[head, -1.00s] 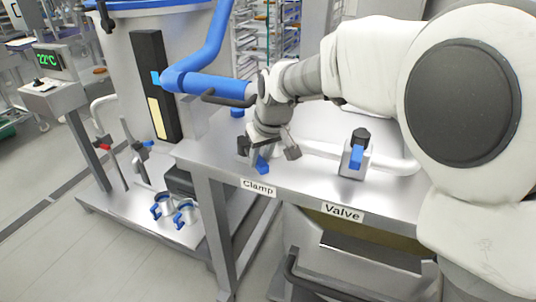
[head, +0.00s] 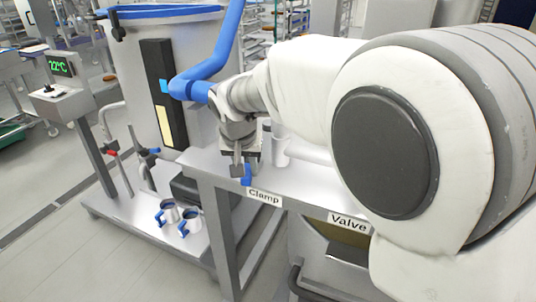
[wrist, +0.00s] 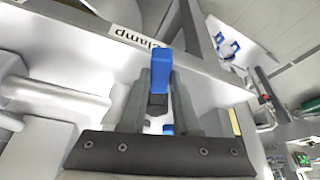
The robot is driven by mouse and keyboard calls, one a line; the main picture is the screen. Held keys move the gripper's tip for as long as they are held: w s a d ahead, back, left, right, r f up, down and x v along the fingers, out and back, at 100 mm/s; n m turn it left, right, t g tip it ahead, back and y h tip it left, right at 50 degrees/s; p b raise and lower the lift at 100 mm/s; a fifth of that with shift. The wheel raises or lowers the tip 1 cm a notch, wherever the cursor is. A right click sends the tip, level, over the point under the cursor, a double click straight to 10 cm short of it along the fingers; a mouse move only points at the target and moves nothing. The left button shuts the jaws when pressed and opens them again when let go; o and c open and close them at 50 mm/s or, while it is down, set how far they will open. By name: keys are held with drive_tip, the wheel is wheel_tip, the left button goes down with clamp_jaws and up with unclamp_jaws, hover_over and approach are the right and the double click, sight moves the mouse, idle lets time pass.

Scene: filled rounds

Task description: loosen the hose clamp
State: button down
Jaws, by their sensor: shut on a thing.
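The hose clamp has a blue handle (head: 247,175) at the front edge of the steel bench, by the "Clamp" label (head: 265,197). In the wrist view the blue handle (wrist: 161,68) stands between my two grey fingers. My gripper (head: 239,167) is shut on it, pointing down in the head view. It also shows in the wrist view (wrist: 160,88). The clamp body is mostly hidden behind my gripper and its mounting.
A "Valve" label (head: 348,224) is on the bench front to the right; my arm covers the bench above it. A blue hose (head: 212,62) runs close behind my wrist. A steel tank (head: 195,45) stands to the left. Two blue-handled clamps (head: 180,216) lie on the lower platform.

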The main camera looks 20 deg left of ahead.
drive_tip(key=shift+a+r, duration=0.1)
drive_tip(key=c, duration=0.9)
unclamp_jaws()
drive_tip(key=v, duration=1.7)
drive_tip(key=shift+s+r, duration=0.1)
drive_tip(key=shift+s, duration=0.1)
